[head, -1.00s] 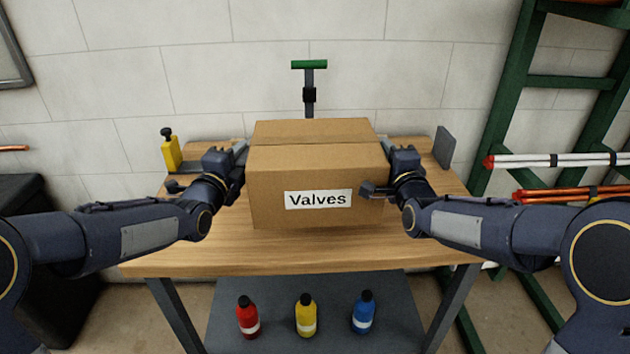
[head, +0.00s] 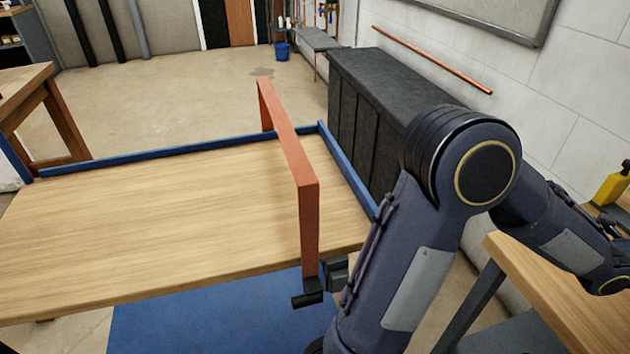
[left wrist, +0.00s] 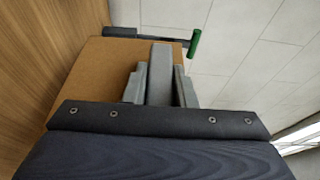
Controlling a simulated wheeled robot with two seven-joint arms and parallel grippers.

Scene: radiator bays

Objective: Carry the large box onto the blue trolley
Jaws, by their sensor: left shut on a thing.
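The blue trolley (head: 190,147) is in the head view, with a wooden deck, blue rims and a blue lower part. An orange-red bar (head: 290,140) stands across its deck near the right end. The large box (left wrist: 85,75) shows only in the left wrist view, as a plain brown cardboard face. My right gripper and the rest of the box are out of view. I cannot tell whether the box touches the bench.
The wooden bench (head: 565,285) is at the lower right, with a yellow bottle (head: 612,185) on it. A dark cabinet (head: 385,90) stands along the wall behind the trolley. The trolley deck left of the bar is bare. Open floor (head: 200,80) lies beyond it.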

